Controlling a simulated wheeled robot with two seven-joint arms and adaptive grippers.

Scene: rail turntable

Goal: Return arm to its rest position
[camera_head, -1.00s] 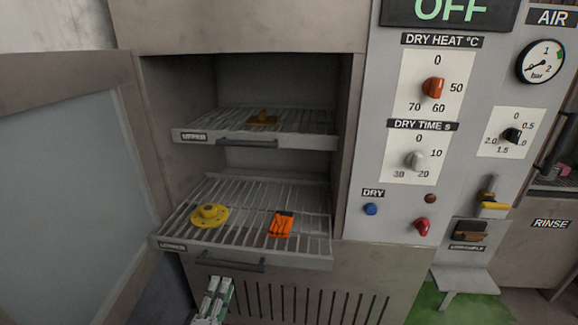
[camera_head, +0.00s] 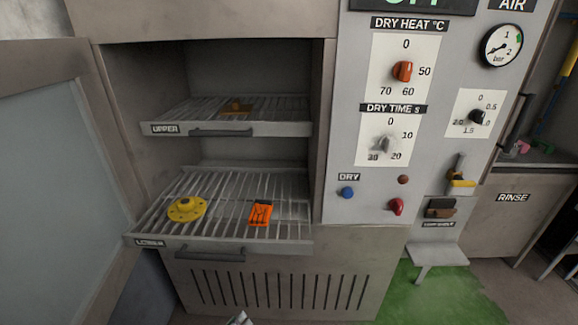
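One of my grippers (camera_head: 238,319) shows only as a small tip at the bottom edge, below the lower rack. It is apart from the racks and its fingers are mostly cut off, so I cannot tell which arm it is or whether it is open. The lower rack (camera_head: 290,232) is pulled out of the open cabinet. A yellow round flanged part (camera_head: 187,209) and an orange block (camera_head: 260,213) lie on it, apart from each other. The upper rack (camera_head: 270,130) holds a dark yellow part (camera_head: 236,106) toward the back.
The cabinet door (camera_head: 50,190) stands open on the left.

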